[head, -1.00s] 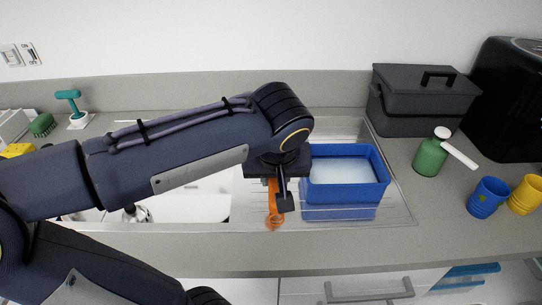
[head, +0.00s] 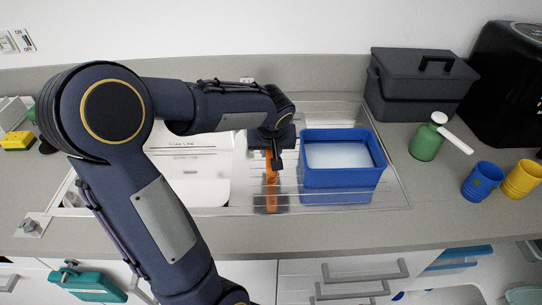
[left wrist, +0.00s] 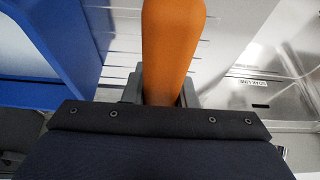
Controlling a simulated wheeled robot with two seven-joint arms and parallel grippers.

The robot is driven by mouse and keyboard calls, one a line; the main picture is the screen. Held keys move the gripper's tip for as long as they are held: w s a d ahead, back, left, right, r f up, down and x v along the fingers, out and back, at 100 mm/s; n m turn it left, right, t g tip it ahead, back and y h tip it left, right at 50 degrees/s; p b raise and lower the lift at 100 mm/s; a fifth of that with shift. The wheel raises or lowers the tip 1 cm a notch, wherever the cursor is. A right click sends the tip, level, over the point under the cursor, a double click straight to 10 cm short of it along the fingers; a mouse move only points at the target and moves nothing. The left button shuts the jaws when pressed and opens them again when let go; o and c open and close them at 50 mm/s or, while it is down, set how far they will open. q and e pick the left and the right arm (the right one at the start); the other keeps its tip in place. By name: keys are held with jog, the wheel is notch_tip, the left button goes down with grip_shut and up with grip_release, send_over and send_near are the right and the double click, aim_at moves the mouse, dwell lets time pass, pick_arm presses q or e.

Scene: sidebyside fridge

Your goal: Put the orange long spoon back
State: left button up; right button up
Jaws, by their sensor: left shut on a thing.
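The orange long spoon (head: 271,192) hangs down from my left gripper (head: 273,160) in the head view, over the ribbed drainboard between the sink basin and the blue tub. In the left wrist view the orange spoon (left wrist: 172,45) fills the space between the jaws of my left gripper (left wrist: 160,90), which is shut on it. I cannot tell whether the spoon's lower end touches the drainboard. My right gripper is not in view.
The blue tub (head: 342,178) stands just right of the spoon. The sink basin (head: 195,185) is to the left. A dark lidded box (head: 420,95), green bottle (head: 427,140), blue cup (head: 482,182) and yellow cup (head: 523,179) stand on the right counter.

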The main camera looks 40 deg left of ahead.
pick_arm(q)
jog(key=shift+f, duration=1.2)
jog(key=shift+f+b, duration=0.2)
jog(key=shift+b, duration=0.2)
jog(key=o, duration=1)
jog(key=shift+r, duration=0.1)
